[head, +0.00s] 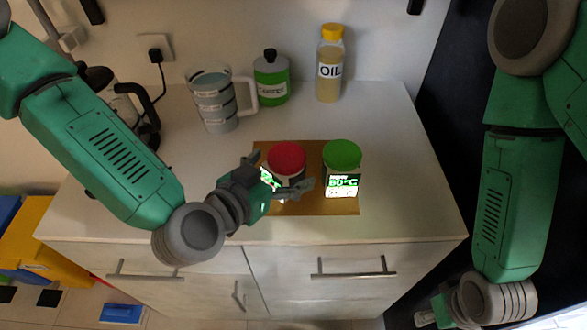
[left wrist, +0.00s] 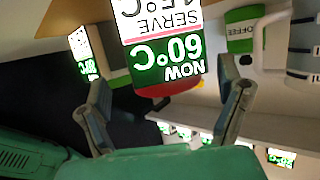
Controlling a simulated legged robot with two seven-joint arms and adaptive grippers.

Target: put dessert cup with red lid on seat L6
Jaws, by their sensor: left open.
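The dessert cup with red lid (head: 287,158) stands upright on a brown mat (head: 318,206) on the counter. My left gripper (head: 281,176) is open, with its fingers on either side of this cup. In the left wrist view the cup's label (left wrist: 165,45) appears upside down, reading NOW 60°C and SERVE, between the spread fingers (left wrist: 168,100); its red lid (left wrist: 168,88) is below. I cannot tell whether the fingers touch it. My right gripper (head: 430,317) is partly visible at the bottom right, its jaws unclear. I cannot identify seat L6 in these views.
A green-lidded cup (head: 342,155) stands close on the right of the red one. Behind are a measuring jug (head: 213,98), a green coffee canister (head: 271,78) and an oil bottle (head: 329,65). Several lit labels (left wrist: 205,137) line a ledge in the wrist view. The counter's right side is clear.

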